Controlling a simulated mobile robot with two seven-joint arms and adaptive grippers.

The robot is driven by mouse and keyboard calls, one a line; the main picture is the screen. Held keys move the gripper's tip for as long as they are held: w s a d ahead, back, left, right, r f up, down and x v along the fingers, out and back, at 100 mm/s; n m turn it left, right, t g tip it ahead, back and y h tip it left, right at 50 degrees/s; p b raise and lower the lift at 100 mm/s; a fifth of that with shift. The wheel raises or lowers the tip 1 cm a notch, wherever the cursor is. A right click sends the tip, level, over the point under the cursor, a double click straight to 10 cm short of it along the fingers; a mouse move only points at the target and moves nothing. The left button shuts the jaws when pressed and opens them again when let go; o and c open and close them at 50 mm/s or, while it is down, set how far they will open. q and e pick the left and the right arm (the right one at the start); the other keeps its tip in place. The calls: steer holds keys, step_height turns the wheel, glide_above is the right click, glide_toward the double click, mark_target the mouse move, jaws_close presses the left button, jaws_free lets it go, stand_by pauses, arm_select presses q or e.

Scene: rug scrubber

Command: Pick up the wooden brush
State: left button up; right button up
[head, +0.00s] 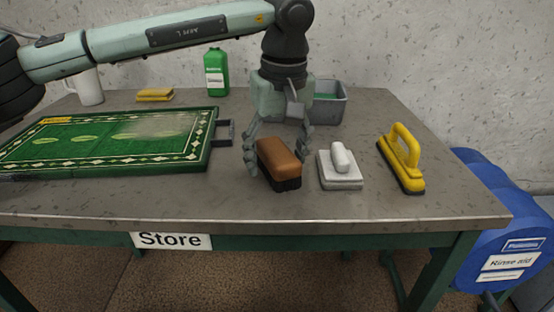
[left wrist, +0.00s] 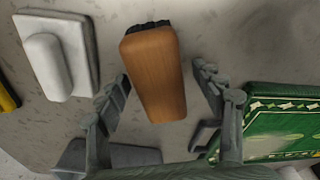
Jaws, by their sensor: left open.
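The wooden brush (head: 279,160) has a brown wooden back and dark bristles and rests on the table, slightly turned. In the head view my left gripper (head: 278,165) hangs over it with its fingers spread, one at the left side of the brush and the other behind its right side. In the left wrist view the brush (left wrist: 155,75) lies between the two open fingers of my left gripper (left wrist: 160,95), with a visible gap on each side. My right gripper is not in either view.
A white scrubber (head: 340,168) stands close right of the brush, and a yellow-handled brush (head: 403,160) farther right. A green rug (head: 110,140) on a board lies left. A grey bin (head: 330,105), green bottle (head: 216,72) and yellow sponge (head: 155,95) are behind. The front table strip is clear.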

mark_target(270, 150)
arm_select(q)
steer(key=c, duration=1.4)
steer(key=shift+r, duration=0.65)
steer(key=shift+c, duration=0.2)
steer(key=r, duration=0.2)
steer(key=a+r, duration=0.1)
steer(key=shift+s+r+b, duration=0.25)
steer(key=shift+s+b, duration=0.05)
steer(key=shift+b, duration=0.05)
steer(key=s+a+r+b, duration=0.1)
steer(key=s+a+r, duration=0.5)
steer(key=a, duration=0.2)
steer(key=shift+s+r, duration=0.15)
steer(key=shift+s, duration=0.2)
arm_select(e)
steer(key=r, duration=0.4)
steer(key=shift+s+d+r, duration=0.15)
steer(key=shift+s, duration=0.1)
arm_select(q)
steer(key=o, duration=0.7)
steer(key=c, duration=0.7)
